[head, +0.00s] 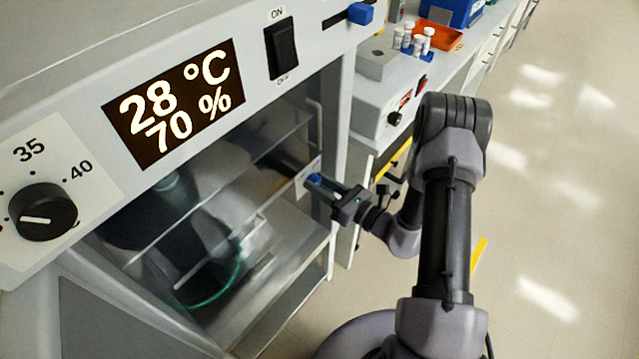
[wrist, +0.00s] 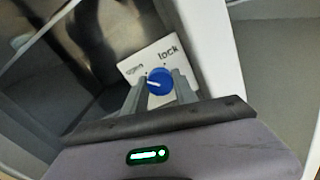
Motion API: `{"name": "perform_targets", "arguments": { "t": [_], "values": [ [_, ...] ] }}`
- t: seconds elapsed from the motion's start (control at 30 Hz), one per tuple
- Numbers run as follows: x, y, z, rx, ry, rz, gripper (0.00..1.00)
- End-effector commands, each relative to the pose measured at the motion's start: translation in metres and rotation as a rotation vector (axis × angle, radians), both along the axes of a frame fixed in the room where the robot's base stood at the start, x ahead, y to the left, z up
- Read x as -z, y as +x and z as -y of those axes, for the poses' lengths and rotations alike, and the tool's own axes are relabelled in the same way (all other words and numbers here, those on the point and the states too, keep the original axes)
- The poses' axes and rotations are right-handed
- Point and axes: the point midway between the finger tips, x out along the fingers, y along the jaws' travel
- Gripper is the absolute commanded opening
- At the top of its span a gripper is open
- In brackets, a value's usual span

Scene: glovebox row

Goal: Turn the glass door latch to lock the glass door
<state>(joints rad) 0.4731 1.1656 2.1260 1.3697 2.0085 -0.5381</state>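The glass door latch is a round blue knob (wrist: 159,82) with a white pointer line, on a white plate (wrist: 148,59) marked "open" and "lock". The pointer points left, on the "open" side. In the head view the blue knob (head: 314,179) sits at the right edge of the glass door (head: 215,225), which looks shut. My gripper (wrist: 161,84) is open, with one finger on each side of the knob. Narrow gaps seem to show between fingers and knob; whether either touches is unclear. In the head view my gripper (head: 327,190) reaches the latch from the right.
Above the door is a panel with a 28 °C / 70 % display (head: 174,103), a black dial (head: 43,211), a black switch (head: 281,48) and a blue slider (head: 360,13). A bench with vials (head: 413,40) and an orange tray (head: 438,35) stands behind. Floor (head: 560,180) is clear at right.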

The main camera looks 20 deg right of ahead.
Motion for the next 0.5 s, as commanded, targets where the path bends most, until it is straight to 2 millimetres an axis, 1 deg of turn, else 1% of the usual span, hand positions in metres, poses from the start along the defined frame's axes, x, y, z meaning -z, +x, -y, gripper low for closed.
{"name": "perform_targets", "arguments": {
  "t": [0.03,0.07,0.33,0.5],
  "values": [
    [0.0001,-0.0001,0.0,0.0,0.0,0.0,0.04],
    [0.0001,-0.0001,0.0,0.0,0.0,0.0,0.0],
    [-0.0005,-0.0002,0.0001,0.0,0.02,-0.015,0.0],
    [-0.0015,0.0,0.0002,0.0,0.083,-0.061,0.0]
  ]
}}
